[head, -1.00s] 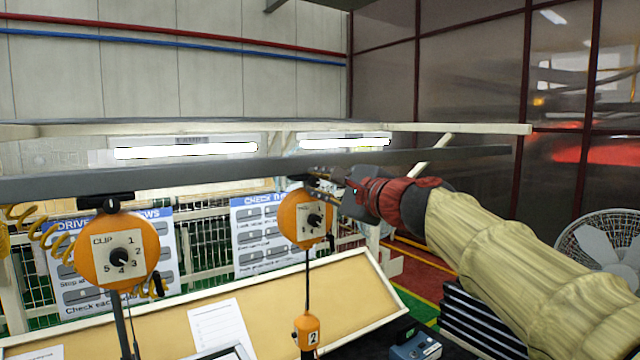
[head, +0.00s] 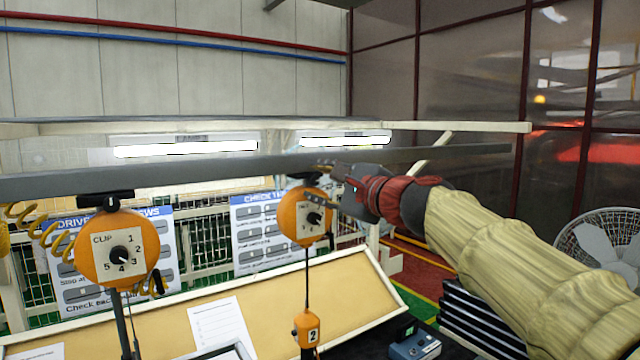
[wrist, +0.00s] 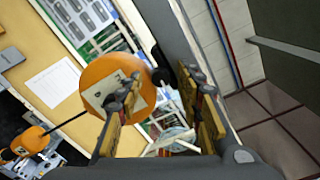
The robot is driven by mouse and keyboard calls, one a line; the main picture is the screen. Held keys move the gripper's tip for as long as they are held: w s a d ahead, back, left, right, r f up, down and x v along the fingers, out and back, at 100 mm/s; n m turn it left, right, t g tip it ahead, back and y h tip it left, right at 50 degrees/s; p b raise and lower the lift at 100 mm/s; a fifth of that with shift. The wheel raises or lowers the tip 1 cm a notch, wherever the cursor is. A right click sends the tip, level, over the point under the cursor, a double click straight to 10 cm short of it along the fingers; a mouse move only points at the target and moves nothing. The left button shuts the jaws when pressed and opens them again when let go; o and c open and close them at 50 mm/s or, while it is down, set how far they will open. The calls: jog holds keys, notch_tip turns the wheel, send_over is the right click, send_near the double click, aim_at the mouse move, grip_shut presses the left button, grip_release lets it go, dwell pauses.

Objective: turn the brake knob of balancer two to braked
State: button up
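Balancer two (head: 302,232) is a round orange housing hanging under the grey rail, with a pale dial plate and a black knob (head: 314,218) on its face. Its cord runs down to a small orange block marked 2 (head: 307,329). My gripper (head: 318,183) is at the balancer's upper right, fingers parted and nothing between them. In the wrist view, the balancer (wrist: 147,90) is on the left. One finger of my gripper (wrist: 160,78) overlaps its plate and hides the knob; the other is to the right, near the rail. I cannot tell whether a finger touches the balancer or how the knob is set.
Another orange balancer (head: 96,262), with a dial reading CLIP and numbers, hangs at the left beside a yellow coiled hose (head: 40,225). The grey rail (head: 230,172) runs just above both. A tan sloped board (head: 345,285) with a paper sheet (head: 222,325) lies below.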

jog(key=v, duration=1.2)
jog(key=s+d+f+n+g+h+b, duration=0.1)
jog(key=s+f+n+g+h, duration=0.2)
jog(key=f, duration=0.9)
jog(key=s+d+f+n+g+b, duration=0.1)
jog(key=s+f+n+g, duration=0.15)
jog(key=f+n, duration=0.6)
jog(key=s+d+f+n+g+h+b, duration=0.1)
jog(key=s+f+b, duration=0.5)
jog(key=f, duration=0.8)
jog(key=s+d+f+n+g+h+b, duration=0.1)
jog(key=s+d+f+b, duration=0.5)
jog(key=f, duration=0.8)
jog(key=s+d+f+n+g+h+b, duration=0.1)
jog(key=s+d+f+n+h+b, duration=0.2)
jog(key=s+f+b, duration=0.3)
jog(key=shift+s+d+f+h+b, duration=0.4)
jog(key=shift+s+f+h, duration=0.5)
jog(key=shift+s+f, duration=2.25)
